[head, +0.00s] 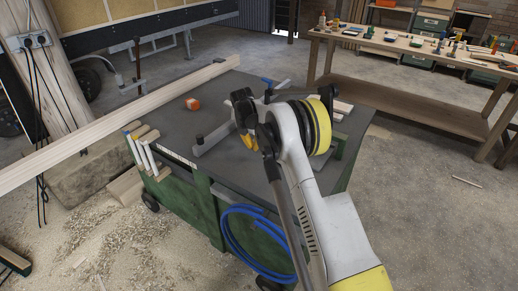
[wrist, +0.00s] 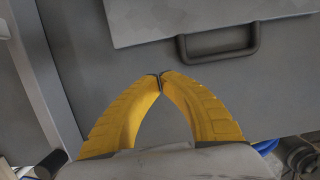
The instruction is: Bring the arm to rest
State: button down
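My arm reaches from the lower right of the head view over a dark grey table top (head: 215,110) on a green wheeled base. My gripper (wrist: 160,82) shows in the wrist view with its two yellow fingers curved together and their tips touching. Nothing shows between the fingers. In the head view a bit of yellow at the arm's end shows just above the table; the rest of the gripper is hidden behind my wrist. In the wrist view a grey plate with a dark handle (wrist: 220,47) lies beyond the fingertips.
An orange object (head: 192,104) lies on the table top. A long timber beam (head: 110,123) crosses at the left. A grey metal bar (head: 214,138) is near my gripper. A blue hose (head: 240,250) hangs at the table's front. A wooden workbench (head: 400,92) stands behind right, with open floor between.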

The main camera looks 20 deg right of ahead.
jog(key=s+a+r+m+t+p, duration=0.1)
jog(key=s+a+r+m, duration=0.3)
jog(key=r, duration=0.6)
jog(key=s+r+m+t, duration=0.1)
jog(key=s+r+m, duration=0.2)
jog(key=s+r, duration=0.5)
jog(key=s+a+r+m+y, duration=0.1)
jog(key=s+a+r+m, duration=0.1)
jog(key=s+r+m, duration=0.5)
jog(key=s+a+f+m+t, duration=0.1)
jog(key=s+m, duration=0.4)
jog(key=s, duration=0.7)
jog(key=s+a+f+m+t+y, duration=0.1)
jog(key=s+m, duration=0.5)
jog(key=s, duration=0.7)
jog(key=shift+s+a+t, duration=0.3)
jog(key=shift+a+t, duration=0.5)
jog(key=shift+a, duration=0.1)
